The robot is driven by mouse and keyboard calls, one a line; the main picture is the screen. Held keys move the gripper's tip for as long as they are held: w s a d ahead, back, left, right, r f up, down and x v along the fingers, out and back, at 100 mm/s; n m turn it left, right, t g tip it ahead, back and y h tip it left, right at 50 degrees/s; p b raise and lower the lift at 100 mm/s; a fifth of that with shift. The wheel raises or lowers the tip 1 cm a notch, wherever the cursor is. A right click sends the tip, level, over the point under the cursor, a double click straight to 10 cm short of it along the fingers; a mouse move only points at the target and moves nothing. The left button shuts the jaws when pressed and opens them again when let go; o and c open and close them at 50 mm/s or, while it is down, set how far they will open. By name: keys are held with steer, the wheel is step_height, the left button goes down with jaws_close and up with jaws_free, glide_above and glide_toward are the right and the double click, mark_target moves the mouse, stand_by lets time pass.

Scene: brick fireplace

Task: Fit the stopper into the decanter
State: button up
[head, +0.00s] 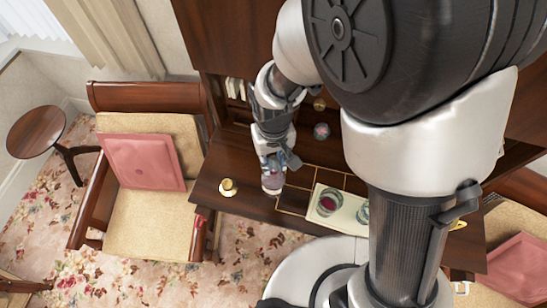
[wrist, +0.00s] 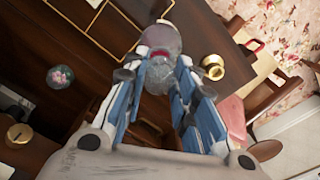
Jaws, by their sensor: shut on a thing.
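My gripper (head: 276,160) is low over the front left part of the dark wooden desk, pointing down. In the wrist view its blue-padded fingers (wrist: 158,76) are shut on a clear glass piece, which looks like the stopper (wrist: 156,80). Straight beyond the fingertips is a rounded glass vessel with dark red in it, which looks like the decanter (wrist: 160,38). It also shows just under my gripper in the head view (head: 272,184). The two glass parts overlap in line. I cannot tell whether they touch or are apart.
A pale tray (head: 345,222) to the right holds a glass with red liquid (head: 329,202) and a bluish glass (head: 363,212). A small gold piece (head: 228,187) stands left of the decanter. A glass ball (head: 321,131) lies farther back. The desk's front edge is close.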

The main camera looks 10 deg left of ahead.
mark_target(274, 160)
steer(key=shift+f+b, duration=0.7)
steer(key=shift+f, duration=0.15)
steer(key=o, duration=1)
steer(key=shift+r, duration=0.1)
step_height(274, 160, up, 12)
steer(key=shift+f, duration=0.1)
